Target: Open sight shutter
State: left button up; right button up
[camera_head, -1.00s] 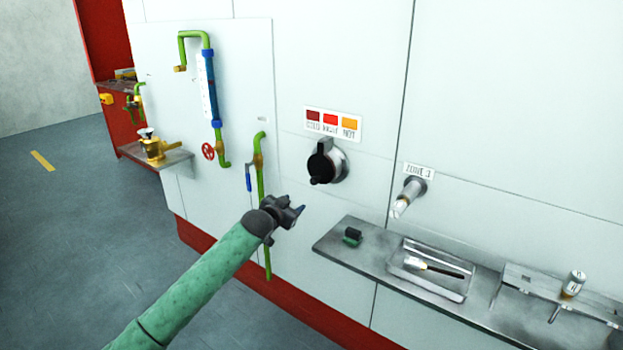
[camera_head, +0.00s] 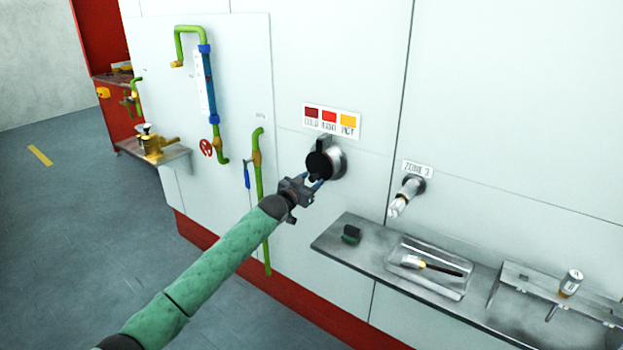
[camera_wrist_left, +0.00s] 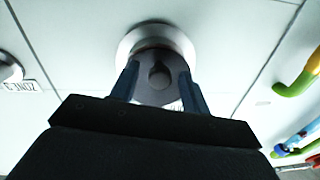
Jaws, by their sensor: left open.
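The sight shutter is a round black disc (camera_head: 318,165) with a small tab on top, in front of a silver round fitting (camera_head: 338,160) on the white wall panel. My left gripper (camera_head: 318,184) is at the lower edge of the disc, with its fingers pointing at it. In the left wrist view the two blue fingers (camera_wrist_left: 158,85) stand apart, one on each side of a dark knob (camera_wrist_left: 158,74) in front of the silver ring (camera_wrist_left: 160,30). I cannot tell if they touch it. My right gripper is not in view.
A colour label (camera_head: 331,120) is above the fitting. A green pipe with a blue-handled valve (camera_head: 247,175) runs just left of my gripper. A grey shelf (camera_head: 335,245) with a tray (camera_head: 428,268) is below right. A probe (camera_head: 404,196) sticks out at the right.

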pick_arm(q)
jog(key=shift+w+d+f, duration=0.1)
jog(key=shift+w+d, duration=0.2)
jog(key=shift+w, duration=0.2)
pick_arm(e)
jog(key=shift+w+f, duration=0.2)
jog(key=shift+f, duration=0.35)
pick_arm(q)
grip_shut()
